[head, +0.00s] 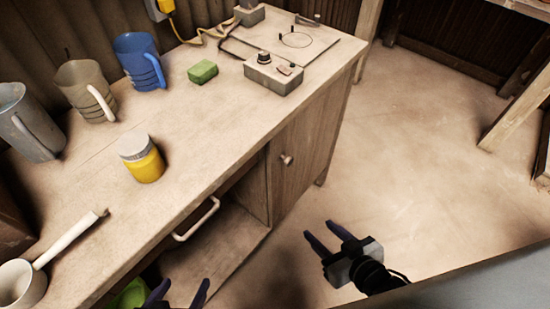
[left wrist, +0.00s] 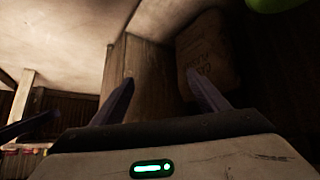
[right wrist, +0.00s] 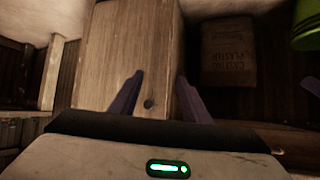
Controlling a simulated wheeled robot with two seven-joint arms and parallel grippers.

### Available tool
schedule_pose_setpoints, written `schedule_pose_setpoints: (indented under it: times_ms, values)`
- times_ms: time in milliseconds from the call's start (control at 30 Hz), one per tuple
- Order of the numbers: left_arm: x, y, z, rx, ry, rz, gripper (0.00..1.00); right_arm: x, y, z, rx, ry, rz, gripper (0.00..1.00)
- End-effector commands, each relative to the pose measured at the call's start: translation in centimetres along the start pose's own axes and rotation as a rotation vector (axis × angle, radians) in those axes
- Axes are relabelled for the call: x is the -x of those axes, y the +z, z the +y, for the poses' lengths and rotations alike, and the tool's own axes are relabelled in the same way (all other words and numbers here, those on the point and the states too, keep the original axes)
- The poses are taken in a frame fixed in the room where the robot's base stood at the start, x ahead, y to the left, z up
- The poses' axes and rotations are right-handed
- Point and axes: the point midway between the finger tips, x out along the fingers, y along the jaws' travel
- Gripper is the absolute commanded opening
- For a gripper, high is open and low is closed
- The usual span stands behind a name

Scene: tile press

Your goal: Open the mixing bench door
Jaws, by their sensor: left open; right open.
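The mixing bench (head: 215,105) runs diagonally across the head view. Its wooden door (head: 298,150) with a small pale round knob (head: 287,160) looks flush with the bench front. In the right wrist view the door (right wrist: 125,45) fills the left middle, and its knob (right wrist: 148,104) shows dark between the fingers. My right gripper (head: 322,229) is open and empty, out in front of the door over the floor. My left gripper (head: 182,285) is open and empty at the bottom of the head view, near the open compartment (head: 225,250); its fingertips also show in the left wrist view (left wrist: 161,77).
A pale bar handle (head: 198,220) is on the bench front, left of the door. A plaster bag (right wrist: 228,50) and green bucket (right wrist: 306,25) are in the compartment. Jugs (head: 140,60), a yellow jar (head: 142,160) and a ladle (head: 25,280) stand on top. Floor (head: 400,150) at right is clear.

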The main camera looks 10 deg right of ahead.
Motion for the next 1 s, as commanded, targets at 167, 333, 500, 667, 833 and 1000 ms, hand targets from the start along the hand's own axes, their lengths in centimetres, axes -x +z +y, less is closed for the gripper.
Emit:
schedule_pose_setpoints:
  times_ms: [167, 333, 500, 667, 833, 1000]
  values:
    - [-4.4, 4.1, 0.7, 0.002, 0.026, 0.015, 0.68, -6.5, -3.2, 4.3, 0.084, -0.104, 0.309, 0.43]
    - [-6.8, 5.8, 0.8, 0.001, 0.037, 0.029, 0.68, -8.2, -6.7, 5.9, 0.148, -0.271, 0.497, 0.43]
    - [-7.6, 6.4, 0.9, 0.001, 0.042, 0.035, 0.68, -8.1, -8.4, 6.4, 0.18, -0.384, 0.566, 0.43]
    - [-7.6, 6.3, 1.0, 0.002, 0.044, 0.038, 0.68, -8.6, -9.4, 6.0, 0.184, -0.411, 0.578, 0.43]
    - [-7.7, 6.3, 1.0, 0.006, 0.045, 0.043, 0.68, -10.8, -11.0, 4.7, 0.183, -0.409, 0.581, 0.43]
    - [-7.9, 6.4, 1.0, 0.01, 0.046, 0.047, 0.68, -13.2, -12.5, 3.4, 0.182, -0.409, 0.579, 0.43]
